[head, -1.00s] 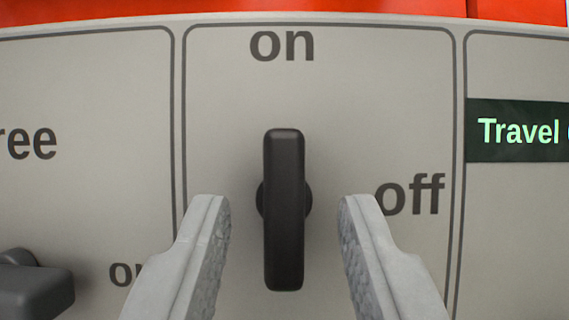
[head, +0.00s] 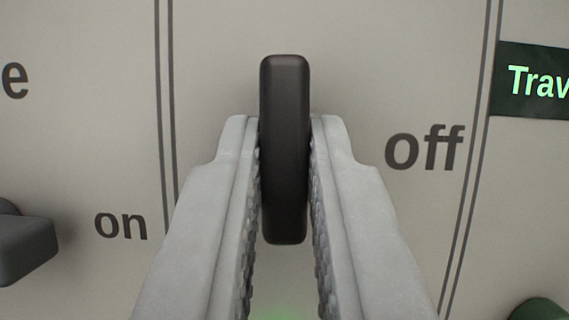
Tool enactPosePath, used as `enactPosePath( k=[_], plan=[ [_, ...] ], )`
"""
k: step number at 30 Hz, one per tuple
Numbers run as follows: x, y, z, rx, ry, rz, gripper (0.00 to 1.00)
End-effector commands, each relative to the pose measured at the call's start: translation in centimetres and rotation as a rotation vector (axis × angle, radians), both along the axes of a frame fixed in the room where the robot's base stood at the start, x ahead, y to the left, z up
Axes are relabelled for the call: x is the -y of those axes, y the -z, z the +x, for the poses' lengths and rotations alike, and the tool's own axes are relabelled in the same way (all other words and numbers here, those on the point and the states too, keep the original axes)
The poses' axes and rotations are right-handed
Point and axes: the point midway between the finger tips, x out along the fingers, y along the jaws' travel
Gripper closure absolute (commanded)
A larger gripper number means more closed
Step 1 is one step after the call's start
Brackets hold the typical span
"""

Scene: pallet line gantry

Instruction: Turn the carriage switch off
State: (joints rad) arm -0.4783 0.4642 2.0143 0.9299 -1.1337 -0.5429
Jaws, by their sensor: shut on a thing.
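The carriage switch is a black upright knob (head: 284,85) in the middle of the head view, on a grey panel. Its long handle stands vertical, the way the "on" label stood above it in the earlier frame. The word "off" (head: 424,148) is printed to its right. My gripper (head: 284,150) has its two grey fingers on either side of the handle, shut on it. The upper end of the knob sticks out beyond the fingertips. The knob's round base is hidden behind the handle and fingers.
Another dark knob (head: 25,245) is at the left edge, with "on" (head: 120,224) printed beside it. A dark display (head: 535,85) with green "Trav" text is at the upper right. A green round part (head: 540,309) shows at the lower right corner.

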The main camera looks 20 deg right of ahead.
Motion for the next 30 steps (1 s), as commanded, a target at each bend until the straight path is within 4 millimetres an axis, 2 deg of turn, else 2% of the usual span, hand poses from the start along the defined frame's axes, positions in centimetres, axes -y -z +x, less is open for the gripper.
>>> enactPosePath(
  k=[8,30],
  plan=[
    [0.25,-0.06,-0.07,-0.046,-0.072,-0.128,1.0],
    [0.77,-0.34,-0.09,-0.256,-0.398,-0.704,1.0]
  ],
)
